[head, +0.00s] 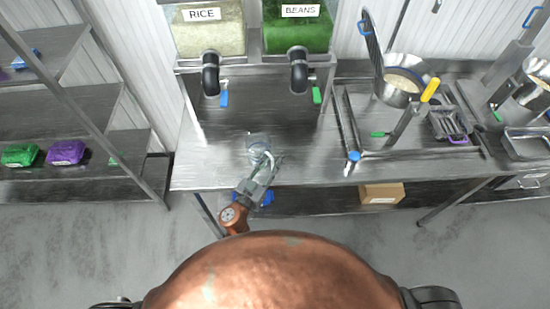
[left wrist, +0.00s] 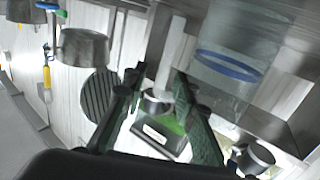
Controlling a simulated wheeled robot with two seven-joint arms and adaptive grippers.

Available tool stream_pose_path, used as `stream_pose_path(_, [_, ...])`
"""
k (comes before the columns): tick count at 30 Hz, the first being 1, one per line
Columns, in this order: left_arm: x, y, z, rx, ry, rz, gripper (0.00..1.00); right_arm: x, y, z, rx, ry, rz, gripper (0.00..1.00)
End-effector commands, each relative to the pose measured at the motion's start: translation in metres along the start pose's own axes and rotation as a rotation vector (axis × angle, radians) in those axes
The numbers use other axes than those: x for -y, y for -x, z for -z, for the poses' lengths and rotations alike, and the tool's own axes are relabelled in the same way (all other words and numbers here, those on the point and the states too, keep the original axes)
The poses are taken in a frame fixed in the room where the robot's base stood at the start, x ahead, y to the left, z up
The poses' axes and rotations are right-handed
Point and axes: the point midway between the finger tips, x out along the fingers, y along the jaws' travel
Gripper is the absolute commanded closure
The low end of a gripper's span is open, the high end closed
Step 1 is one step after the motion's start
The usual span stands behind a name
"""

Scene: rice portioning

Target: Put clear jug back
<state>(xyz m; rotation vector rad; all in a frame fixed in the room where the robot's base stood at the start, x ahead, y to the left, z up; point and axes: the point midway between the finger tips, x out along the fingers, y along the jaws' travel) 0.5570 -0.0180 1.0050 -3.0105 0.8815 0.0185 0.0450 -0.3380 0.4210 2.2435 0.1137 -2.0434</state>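The clear jug (head: 257,145) stands near the front of the steel table, below the dispensers. My left gripper (head: 265,163) is right at the jug's near side in the head view. In the left wrist view the see-through jug (left wrist: 228,75) with a blue band is at the upper right, beyond the right finger. The fingers of my left gripper (left wrist: 158,72) are apart. A pale bar shows between them; I cannot tell whether it is the jug's handle. Contact with the jug is unclear. My right gripper is not in view.
The rice dispenser (head: 208,38) and green beans dispenser (head: 297,35) stand behind, with spouts over the table. A pot (head: 400,88) and utensils are to the right. A shelf (head: 62,122) with green and purple packs is at left. A cardboard box (head: 381,194) lies below the tabletop.

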Motion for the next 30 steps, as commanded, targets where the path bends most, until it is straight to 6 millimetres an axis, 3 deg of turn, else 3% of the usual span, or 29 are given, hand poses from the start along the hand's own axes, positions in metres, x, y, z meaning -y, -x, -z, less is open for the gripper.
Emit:
stream_pose_path(6, [0.000, 0.050, -0.001, 0.002, -0.001, 0.000, 0.74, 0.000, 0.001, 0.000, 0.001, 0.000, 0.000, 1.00])
stream_pose_path(13, [0.000, 0.087, 0.000, 0.000, 0.001, -0.001, 0.74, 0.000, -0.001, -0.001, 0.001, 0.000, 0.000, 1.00])
stream_pose_path(18, [0.000, 0.099, 0.001, -0.001, -0.001, -0.001, 0.74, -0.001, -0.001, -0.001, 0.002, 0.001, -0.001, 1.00])
stream_pose_path(26, [0.000, 0.100, 0.001, -0.001, 0.000, -0.001, 0.74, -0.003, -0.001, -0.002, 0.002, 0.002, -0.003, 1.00])
stream_pose_path(30, [0.000, 0.100, 0.001, -0.001, 0.000, -0.001, 0.66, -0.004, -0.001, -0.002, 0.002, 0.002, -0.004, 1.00])
